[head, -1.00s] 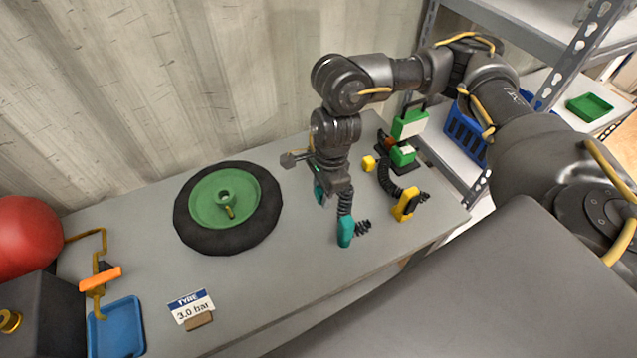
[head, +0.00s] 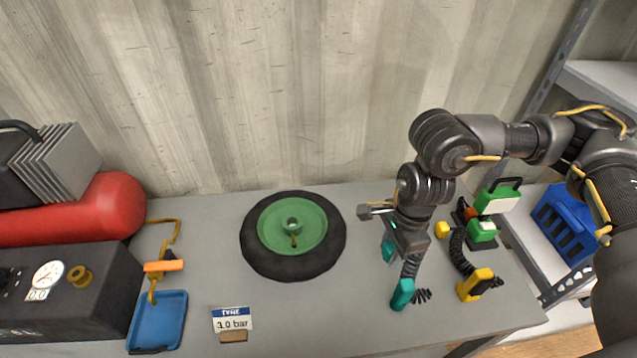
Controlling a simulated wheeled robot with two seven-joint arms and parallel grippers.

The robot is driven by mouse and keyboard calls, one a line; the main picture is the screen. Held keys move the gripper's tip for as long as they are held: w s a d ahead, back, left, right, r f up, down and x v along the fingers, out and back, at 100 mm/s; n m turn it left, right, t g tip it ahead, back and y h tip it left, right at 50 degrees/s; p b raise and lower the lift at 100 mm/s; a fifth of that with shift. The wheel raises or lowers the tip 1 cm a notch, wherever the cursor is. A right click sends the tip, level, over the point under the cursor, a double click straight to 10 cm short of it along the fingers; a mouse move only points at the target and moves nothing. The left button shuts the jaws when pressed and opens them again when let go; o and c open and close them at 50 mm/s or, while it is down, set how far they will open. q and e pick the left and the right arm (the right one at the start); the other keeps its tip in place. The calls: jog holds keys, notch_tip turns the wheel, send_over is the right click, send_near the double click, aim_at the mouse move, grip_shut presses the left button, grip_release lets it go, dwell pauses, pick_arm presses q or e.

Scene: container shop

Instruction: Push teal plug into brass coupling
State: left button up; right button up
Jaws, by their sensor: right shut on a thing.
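The brass coupling (head: 80,275) is a ringed fitting on the front of the dark compressor box at the left. My right gripper (head: 398,246) points down over the right part of the bench, far from the coupling. It is shut on the teal plug (head: 388,250), a small teal piece partly hidden by the fingers. A black coiled hose runs down from there to a larger teal piece (head: 402,294) low over the bench. Whether that piece touches the bench is hard to tell. My left gripper is not in view.
A tyre with a green hub (head: 292,226) lies mid-bench. A "3.0 bar" card (head: 232,319), a blue tray (head: 158,322) and an orange-handled brass valve (head: 164,266) lie between it and the compressor.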

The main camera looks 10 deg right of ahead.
jog(key=w+r+n, duration=0.4)
jog(key=r+n, duration=0.1)
jog(key=n, duration=0.2)
jog(key=shift+w+d+r+g, duration=0.15)
jog(key=shift+w+r+g, duration=0.15)
jog(key=shift+r, duration=0.1)
